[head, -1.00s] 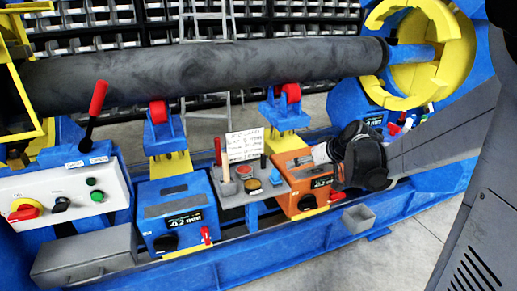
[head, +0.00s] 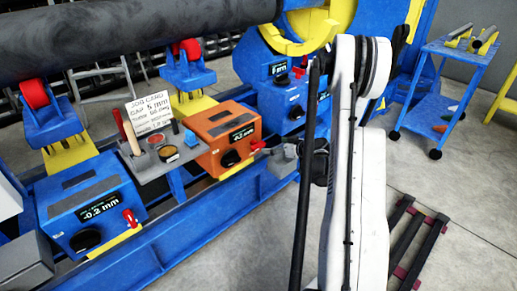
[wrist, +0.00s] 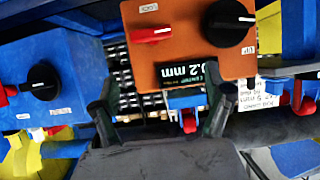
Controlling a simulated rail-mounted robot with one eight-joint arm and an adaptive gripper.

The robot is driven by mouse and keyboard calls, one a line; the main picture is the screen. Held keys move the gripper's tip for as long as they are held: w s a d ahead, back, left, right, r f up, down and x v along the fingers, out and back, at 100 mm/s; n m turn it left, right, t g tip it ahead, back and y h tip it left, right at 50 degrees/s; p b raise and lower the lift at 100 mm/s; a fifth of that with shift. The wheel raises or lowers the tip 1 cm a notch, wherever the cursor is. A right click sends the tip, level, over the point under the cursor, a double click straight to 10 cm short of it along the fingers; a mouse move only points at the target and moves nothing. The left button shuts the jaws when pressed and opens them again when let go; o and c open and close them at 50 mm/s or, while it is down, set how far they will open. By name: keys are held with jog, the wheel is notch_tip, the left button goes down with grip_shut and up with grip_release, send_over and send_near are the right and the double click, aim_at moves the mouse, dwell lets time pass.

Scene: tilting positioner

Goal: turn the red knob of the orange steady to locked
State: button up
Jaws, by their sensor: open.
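The orange steady (head: 222,138) stands on the blue bed in the head view, with a black knob, a display and a small red knob (head: 257,146) on its front. In the wrist view the orange steady (wrist: 185,62) appears upside down, and its red knob (wrist: 151,34) lies roughly horizontal in the picture, beside a white label. My gripper (wrist: 160,108) is open and empty in the wrist view. Its two dark fingers overlap the steady's edge, with the red knob beyond them.
A blue steady (head: 88,208) with its own red lever stands at left. A grey shelf (head: 160,158) with a job card and tools sits between the steadies. A large dark pipe (head: 130,28) runs above. A blue trolley (head: 440,95) stands at right.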

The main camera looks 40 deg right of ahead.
aim_at(259, 145)
jog(key=b+x, duration=0.1)
jog(key=x, duration=0.3)
jog(key=f+b+x, duration=0.1)
jog(key=x, duration=0.4)
jog(key=d+b+x, duration=0.1)
jog(key=b+x, duration=0.1)
jog(key=x, duration=0.3)
jog(key=shift+s+d+f, duration=0.1)
jog(key=shift+s+f, duration=0.05)
jog(key=shift+s, duration=0.2)
jog(key=shift+c, duration=0.4)
jog(key=c, duration=1.1)
